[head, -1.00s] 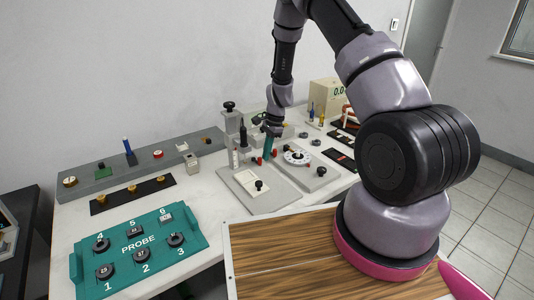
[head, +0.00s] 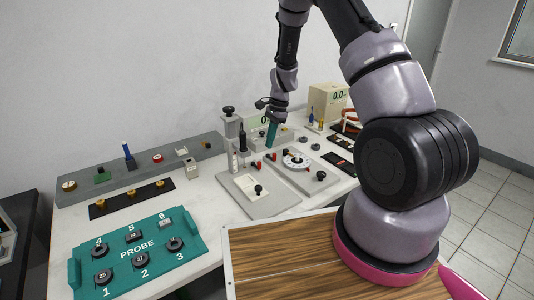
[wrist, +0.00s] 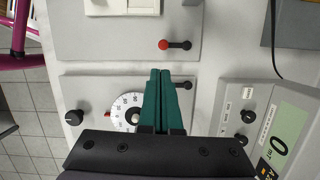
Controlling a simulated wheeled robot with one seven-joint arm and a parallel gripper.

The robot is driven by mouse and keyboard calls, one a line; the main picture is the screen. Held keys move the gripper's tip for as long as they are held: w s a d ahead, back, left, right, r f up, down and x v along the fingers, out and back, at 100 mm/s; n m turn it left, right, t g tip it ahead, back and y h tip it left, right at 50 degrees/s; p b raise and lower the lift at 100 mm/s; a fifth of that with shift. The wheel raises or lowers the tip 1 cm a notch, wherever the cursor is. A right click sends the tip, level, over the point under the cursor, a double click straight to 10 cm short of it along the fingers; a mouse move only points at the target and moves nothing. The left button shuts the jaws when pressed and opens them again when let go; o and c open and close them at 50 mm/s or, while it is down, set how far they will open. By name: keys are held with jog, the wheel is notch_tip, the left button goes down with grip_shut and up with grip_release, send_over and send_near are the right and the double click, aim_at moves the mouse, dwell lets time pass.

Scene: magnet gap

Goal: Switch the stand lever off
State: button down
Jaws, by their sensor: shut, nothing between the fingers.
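My gripper (wrist: 166,100) has its two green fingers pressed together and empty. In the head view my gripper (head: 271,135) hangs over the back part of two grey plates. A lever with a red ball and black pivot (wrist: 174,45) sits on the plate with the pale sheet, just beyond my fingertips in the wrist view; its red ball shows in the head view (head: 255,163). A second lever's black end (wrist: 187,85) sits on the dial plate; my fingers hide its other end in the wrist view. I cannot tell whether the fingertips touch either lever.
A white dial (wrist: 128,110) and a black knob (wrist: 74,117) share the near plate. A meter with a green display (wrist: 284,130) stands at the right. The teal probe tray (head: 75,270) lies front left. A column (head: 229,125) rises behind the plates.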

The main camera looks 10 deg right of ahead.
jog(key=shift+v, duration=1.85)
jog(key=shift+r, duration=0.1)
jog(key=s+d+r+n+t, duration=0.15)
jog(key=s+r, duration=0.25)
jog(key=r, duration=0.8)
jog(key=s+r+n+t, duration=0.25)
jog(key=s+r, duration=0.25)
jog(key=r, duration=0.7)
jog(key=s+d+r+n+t, duration=0.1)
jog(key=s+r, duration=0.4)
jog(key=s, duration=0.5)
jog(key=s+d+r+n+t, duration=0.1)
jog(key=s+r+n+t, duration=0.2)
jog(key=s, duration=0.7)
notch_tip(320, 180, up, 3)
jog(key=shift+d+r+n+h, duration=0.15)
jog(key=shift+d+n+h, duration=0.15)
jog(key=shift+n, duration=0.8)
jog(key=c, duration=1.5)
grip_release()
jog(key=shift+c, duration=0.2)
